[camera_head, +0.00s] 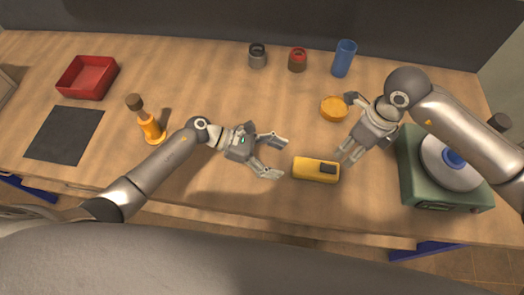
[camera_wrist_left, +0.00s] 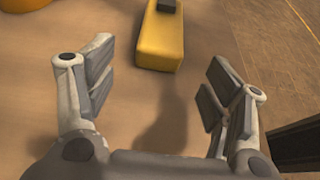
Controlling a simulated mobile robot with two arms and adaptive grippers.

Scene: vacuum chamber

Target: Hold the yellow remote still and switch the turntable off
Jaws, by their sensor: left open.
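The yellow remote (camera_head: 310,171) lies on the wooden table, with a dark patch at its right end. It also shows at the top of the left wrist view (camera_wrist_left: 160,45), beyond the fingers. My left gripper (camera_head: 278,157) is open and empty just left of the remote, its fingers pointing at it and apart from it. The turntable (camera_head: 412,185) is a green box at the right with a grey disc and a blue piece on top, partly behind my right arm.
A yellow round dish (camera_head: 334,108) sits near my right gripper. A blue cup (camera_head: 344,58), a red-topped jar (camera_head: 297,60) and a grey jar (camera_head: 257,55) stand at the back. A red tray (camera_head: 87,63), a dark mat (camera_head: 64,135) and an orange bottle-like item (camera_head: 150,127) are on the left.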

